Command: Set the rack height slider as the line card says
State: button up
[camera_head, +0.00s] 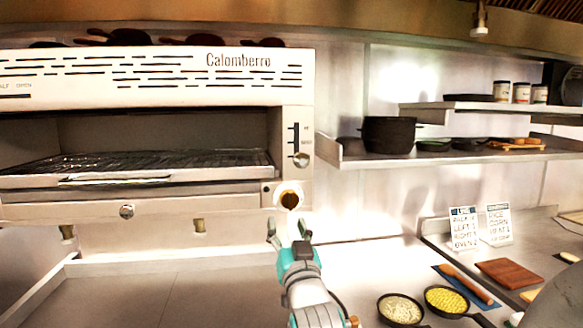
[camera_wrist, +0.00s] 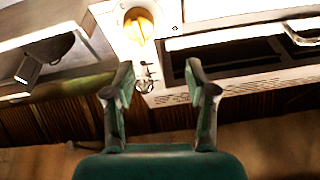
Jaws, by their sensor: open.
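The oven (camera_head: 212,84) marked "Calomberro" stands at left. On its right front panel is a vertical dark slot (camera_head: 296,137) with small, unreadable marks beside it, and a round metal knob (camera_head: 301,160) at its lower end. I cannot tell for sure that this knob is the slider's handle. Two white cards stand on the right counter: one headed "LINE" (camera_head: 465,229), one beside it (camera_head: 498,224); their text is too small to read surely. My gripper (camera_head: 288,230) is open and empty, below the panel. In the wrist view my gripper (camera_wrist: 160,86) also shows open, with the panel beyond it.
A gold-centred round fitting (camera_head: 289,197) sits just above my gripper; it also shows in the wrist view (camera_wrist: 139,28). A shelf with a black pot (camera_head: 388,135) is at right. The left counter is clear.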

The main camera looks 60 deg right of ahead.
jog(key=m+g+h, duration=0.2)
send_near(299, 159)
jog(key=w+d+f, duration=0.1)
jog(key=d, duration=0.2)
jog(key=x, duration=1)
jog(key=shift+w+r, duration=0.2)
jog(key=shift+w, duration=0.15)
grip_shut()
